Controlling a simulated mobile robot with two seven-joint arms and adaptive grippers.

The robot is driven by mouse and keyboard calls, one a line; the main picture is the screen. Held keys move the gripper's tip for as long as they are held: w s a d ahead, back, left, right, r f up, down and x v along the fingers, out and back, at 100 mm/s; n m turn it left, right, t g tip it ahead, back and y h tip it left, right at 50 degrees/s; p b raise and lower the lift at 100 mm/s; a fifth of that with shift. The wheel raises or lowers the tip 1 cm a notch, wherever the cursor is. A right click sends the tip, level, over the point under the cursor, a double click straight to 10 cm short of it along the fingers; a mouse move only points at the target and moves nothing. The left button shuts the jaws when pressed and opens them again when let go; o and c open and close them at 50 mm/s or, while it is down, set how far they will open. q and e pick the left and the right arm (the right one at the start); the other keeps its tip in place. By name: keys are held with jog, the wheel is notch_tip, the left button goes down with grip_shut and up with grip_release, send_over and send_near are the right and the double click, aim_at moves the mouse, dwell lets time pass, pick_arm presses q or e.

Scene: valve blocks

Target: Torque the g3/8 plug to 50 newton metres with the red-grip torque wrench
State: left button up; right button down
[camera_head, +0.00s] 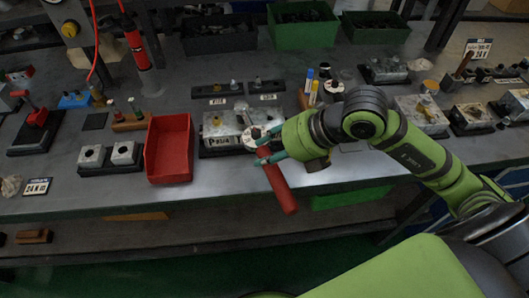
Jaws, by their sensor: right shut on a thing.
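The torque wrench with the red grip (280,187) slants over the front edge of the bench. My right gripper (265,154) comes in from the right and is shut on the wrench, just above the red grip. The wrench's metal head (250,137) is at the right part of a grey valve block (221,130). I cannot tell whether the head is seated on a plug or only above it. The g3/8 plug cannot be made out for certain; the wrench and gripper cover that part of the block. My left gripper is not in view.
A red open bin (169,148) stands left of the block. Two small grey blocks (109,155) sit farther left. Green bins (303,25) line the back. More valve blocks (421,113) stand on the right. The front strip of the bench (225,183) is mostly clear.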

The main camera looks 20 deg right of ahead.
jog(key=shift+r, duration=0.15)
jog(key=shift+d, duration=0.15)
jog(key=shift+d+n, duration=0.2)
jog(key=shift+n, duration=0.1)
jog(key=shift+w+d+n+g+y+b, duration=0.15)
jog(key=shift+d+n+g+y+b, duration=0.35)
jog(key=shift+d+n+b, duration=0.45)
jog(key=shift+d, duration=0.15)
jog(key=shift+w+d+n+g+y, duration=0.2)
jog(key=shift+d+n+g, duration=0.15)
jog(key=shift+d, duration=0.25)
jog(key=shift+w+d+n+g+y, duration=0.1)
jog(key=shift+d+n+g+y, duration=0.15)
jog(key=shift+d+n, duration=0.25)
jog(key=shift+s+a+m+t+h+b, duration=0.15)
jog(key=shift+s+a+m+t+h, duration=0.1)
jog(key=shift+a+m, duration=0.35)
jog(key=shift+s+a+m+t+h+b, duration=0.15)
jog(key=shift+a+m+t, duration=0.1)
jog(key=shift+a+m, duration=0.3)
